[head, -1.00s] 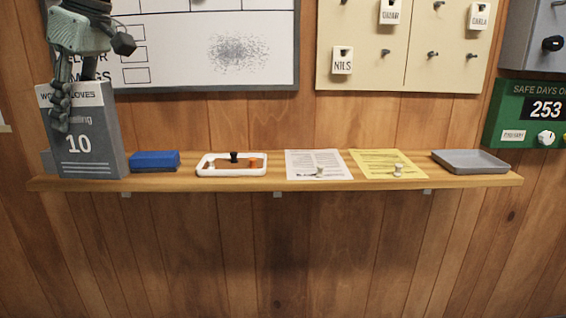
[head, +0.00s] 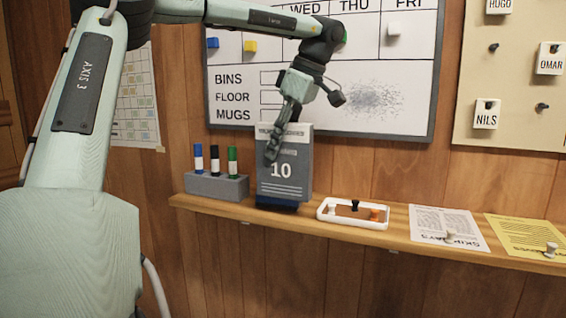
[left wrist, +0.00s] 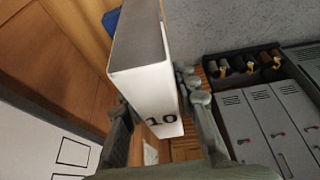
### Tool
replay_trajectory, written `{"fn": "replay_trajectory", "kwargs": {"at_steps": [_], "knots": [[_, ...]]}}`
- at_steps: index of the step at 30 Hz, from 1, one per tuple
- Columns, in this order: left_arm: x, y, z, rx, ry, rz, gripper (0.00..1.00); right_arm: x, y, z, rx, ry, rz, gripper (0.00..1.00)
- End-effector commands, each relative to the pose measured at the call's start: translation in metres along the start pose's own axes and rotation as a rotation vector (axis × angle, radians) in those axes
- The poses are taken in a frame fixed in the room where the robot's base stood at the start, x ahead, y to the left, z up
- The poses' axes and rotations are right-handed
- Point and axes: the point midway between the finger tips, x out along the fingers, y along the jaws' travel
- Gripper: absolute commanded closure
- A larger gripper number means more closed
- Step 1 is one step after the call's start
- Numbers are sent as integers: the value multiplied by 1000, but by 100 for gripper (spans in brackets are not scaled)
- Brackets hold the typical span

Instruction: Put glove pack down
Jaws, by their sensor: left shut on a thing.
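The glove pack (head: 282,180), a grey box with a white top band and a "10", is upright in my left gripper (head: 275,148). One finger lies across its front face. The pack is just above or behind the blue eraser (head: 277,205), whose lower part shows under it; I cannot tell if they touch. In the left wrist view the pack (left wrist: 148,82) sits between the fingers (left wrist: 160,122). The wooden shelf (head: 236,212) runs beneath. My right gripper is not in view.
A grey holder (head: 215,187) with several markers stands just left of the pack. A white tray (head: 352,221) with small items lies right of it, then a white sheet (head: 449,228) and a yellow sheet (head: 525,238). A whiteboard (head: 400,105) hangs behind.

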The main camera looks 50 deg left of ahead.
Motion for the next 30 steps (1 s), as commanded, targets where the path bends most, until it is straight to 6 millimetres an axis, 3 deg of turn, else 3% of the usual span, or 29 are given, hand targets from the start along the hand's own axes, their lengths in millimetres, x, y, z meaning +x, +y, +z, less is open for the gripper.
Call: {"fn": "replay_trajectory", "kwargs": {"at_steps": [7,14,24,25,30], "knots": [[12,11,7,1,0,1,100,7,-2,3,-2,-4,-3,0],[41,10,20,3,-1,-1,100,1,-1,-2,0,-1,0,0],[44,10,21,1,-1,1,100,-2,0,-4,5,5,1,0],[44,10,21,1,0,1,70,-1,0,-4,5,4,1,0],[44,10,21,1,0,1,50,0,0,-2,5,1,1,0]]}}
